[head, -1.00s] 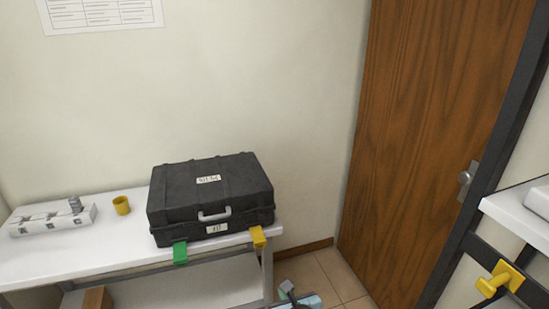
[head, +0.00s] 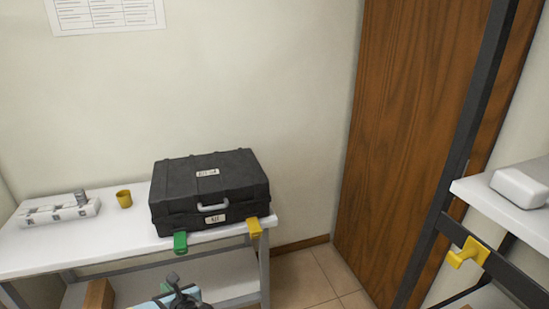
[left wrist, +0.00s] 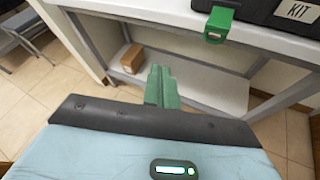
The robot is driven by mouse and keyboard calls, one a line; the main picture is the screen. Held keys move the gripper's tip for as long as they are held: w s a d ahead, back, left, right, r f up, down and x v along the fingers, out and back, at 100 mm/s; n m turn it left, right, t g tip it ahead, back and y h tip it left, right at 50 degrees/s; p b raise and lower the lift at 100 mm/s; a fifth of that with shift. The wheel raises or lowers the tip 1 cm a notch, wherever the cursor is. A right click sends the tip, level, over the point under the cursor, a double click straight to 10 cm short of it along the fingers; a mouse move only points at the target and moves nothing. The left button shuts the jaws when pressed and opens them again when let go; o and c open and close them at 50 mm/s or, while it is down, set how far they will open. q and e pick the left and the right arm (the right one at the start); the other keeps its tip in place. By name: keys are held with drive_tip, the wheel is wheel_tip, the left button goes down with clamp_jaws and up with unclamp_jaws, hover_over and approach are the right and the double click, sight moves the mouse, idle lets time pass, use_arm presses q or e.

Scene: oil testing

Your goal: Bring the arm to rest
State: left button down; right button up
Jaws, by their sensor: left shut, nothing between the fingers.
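My left gripper (head: 174,279) shows at the bottom edge of the head view, in front of the table and below the black case. In the left wrist view its green fingers (left wrist: 160,76) are together, with nothing between them. They point toward the space under the table, apart from the table and its lower shelf. My right gripper is in neither view.
A closed black case (head: 180,197) lies on the white table (head: 100,249), with a green hook (head: 180,242) and a yellow hook (head: 254,227) at the front edge. A yellow cup (head: 124,199) and a white box (head: 58,210) stand left. A brown box (left wrist: 132,58) sits on the lower shelf.

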use_arm(q)
drive_tip(key=s+a+g+y, duration=0.1)
drive_tip(key=s+a+y, duration=0.1)
drive_tip(key=a, duration=1)
drive_tip(key=s+d+f+n+g+h, duration=0.2)
drive_tip(key=s+d+f+n+h, duration=0.25)
drive_tip(key=s+d+f, duration=0.4)
drive_tip(key=s+d+f+n+g+h, duration=0.1)
drive_tip(key=s+d+f+n+h, duration=0.4)
drive_tip(key=s+f, duration=0.5)
drive_tip(key=s+d+r+n+h, duration=0.1)
drive_tip(key=s+n+h, duration=0.15)
drive_tip(key=s, duration=0.25)
drive_tip(key=s+d+n+h, duration=0.1)
drive_tip(key=s+n, duration=0.2)
drive_tip(key=s, duration=0.2)
drive_tip(key=s+a+r+n+t, duration=0.2)
drive_tip(key=s+a+r+n, duration=0.45)
drive_tip(key=s+n, duration=0.2)
drive_tip(key=d+r+n+t, duration=0.1)
drive_tip(key=d+n, duration=0.3)
drive_tip(key=d, duration=0.8)
drive_tip(key=shift+w+n+h+p, duration=0.35)
drive_tip(key=shift+w+h+p, duration=0.05)
drive_tip(key=shift+w, duration=0.05)
